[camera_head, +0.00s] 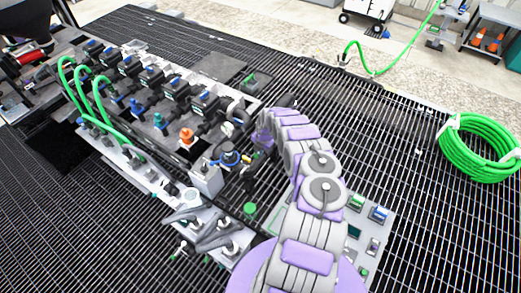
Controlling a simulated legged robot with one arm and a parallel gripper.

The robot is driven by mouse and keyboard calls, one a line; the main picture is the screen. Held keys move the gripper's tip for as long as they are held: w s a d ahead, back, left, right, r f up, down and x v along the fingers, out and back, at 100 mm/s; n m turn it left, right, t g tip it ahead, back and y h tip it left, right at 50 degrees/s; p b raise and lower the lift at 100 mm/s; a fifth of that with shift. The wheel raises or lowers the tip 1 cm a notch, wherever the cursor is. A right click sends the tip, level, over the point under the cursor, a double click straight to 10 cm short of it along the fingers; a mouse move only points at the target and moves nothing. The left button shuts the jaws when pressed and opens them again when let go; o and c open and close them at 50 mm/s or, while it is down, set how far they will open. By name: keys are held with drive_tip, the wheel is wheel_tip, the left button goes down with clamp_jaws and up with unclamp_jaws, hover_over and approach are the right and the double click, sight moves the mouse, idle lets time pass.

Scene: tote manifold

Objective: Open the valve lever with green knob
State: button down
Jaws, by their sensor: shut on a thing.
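The valve manifold (206,172) is a long bench of black valves and grey pipes running from upper left to centre. My gripper (264,138), purple and small in view, is at its right end, beside the blue and black fitting (228,155). It is shut on a part there that its fingers and my arm largely hide. I cannot make out whether this is the lever with the green knob. A round green knob-like piece (250,208) shows below the gripper, apart from it. A small green part (249,78) shows above it, also apart.
A panel with coloured buttons (378,213) lies right of my arm. A coiled green hose (478,147) lies on the open grating at right.

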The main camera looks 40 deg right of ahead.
drive_tip(key=c, duration=1.4)
unclamp_jaws()
drive_tip(key=shift+a+f, duration=0.15)
drive_tip(key=shift+a, duration=0.4)
drive_tip(key=shift+c, duration=0.2)
drive_tip(key=o, duration=0.3)
drive_tip(key=shift+s+a+r, duration=0.1)
drive_tip(key=shift+a+r, duration=0.1)
drive_tip(key=shift+r, duration=0.05)
drive_tip(key=shift+o, duration=0.2)
drive_tip(key=shift+d+r, duration=0.25)
drive_tip(key=shift+d, duration=0.3)
drive_tip(key=s+r+p, duration=0.1)
drive_tip(key=s+r, duration=0.2)
drive_tip(key=r, duration=1.3)
drive_tip(key=shift+a+r+p, duration=0.3)
drive_tip(key=shift+p, duration=0.1)
drive_tip(key=shift+d, duration=0.2)
